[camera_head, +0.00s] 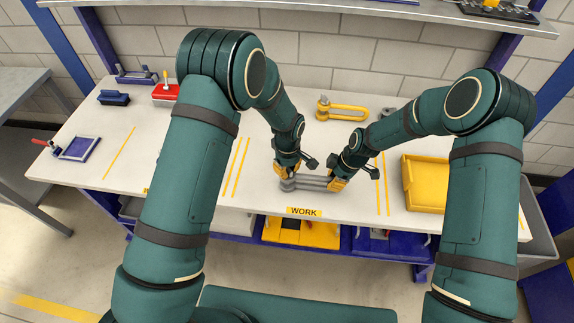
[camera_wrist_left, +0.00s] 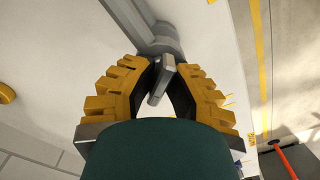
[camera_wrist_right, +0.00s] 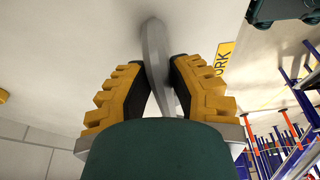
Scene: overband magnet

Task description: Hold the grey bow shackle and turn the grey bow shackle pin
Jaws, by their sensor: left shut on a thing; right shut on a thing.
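The grey bow shackle (camera_head: 312,184) lies on the white bench behind the WORK label, its long side running left to right. My left gripper (camera_head: 285,172) is at its left end, pointing down. In the left wrist view its fingers are shut on the flat grey tab of the shackle pin (camera_wrist_left: 161,80), with the shackle body (camera_wrist_left: 140,22) just beyond. My right gripper (camera_head: 338,184) is at the right end. In the right wrist view its fingers are shut on the rounded grey bow (camera_wrist_right: 157,55). The fingers partly hide both ends in the head view.
A yellow shackle (camera_head: 343,109) lies behind on the bench. A yellow tray (camera_head: 427,184) stands at right. A red box (camera_head: 165,94), a blue block (camera_head: 114,98) and a blue tray (camera_head: 79,148) are at left. A shelf (camera_head: 420,12) overhangs the back.

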